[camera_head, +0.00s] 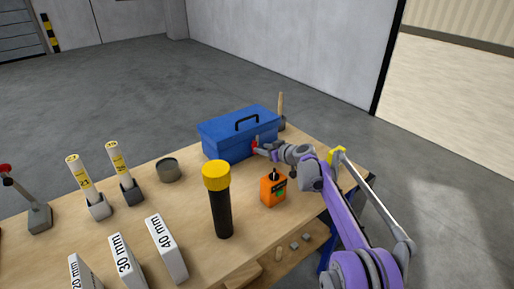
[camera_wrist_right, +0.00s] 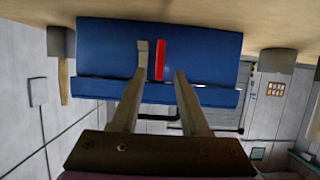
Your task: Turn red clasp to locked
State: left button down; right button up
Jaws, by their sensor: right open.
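A blue toolbox (camera_head: 225,148) with a black handle stands shut at the back of the workbench. Its red clasp (camera_head: 255,143) is on the side facing my right arm. In the right wrist view, which is upside down, the toolbox (camera_wrist_right: 210,45) fills the upper middle and the clasp (camera_wrist_right: 160,60) is a narrow upright red bar. My right gripper (camera_wrist_right: 162,64) is open, with one finger seen on each side of the clasp; I cannot tell whether either finger touches it. In the head view the right gripper (camera_head: 261,149) is right at the toolbox. My left gripper is not in view.
A wooden-handled tool (camera_head: 281,108) is behind the toolbox. White labelled blocks (camera_head: 167,250) stand in front.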

jog(key=shift+x, duration=2.35)
grip_shut()
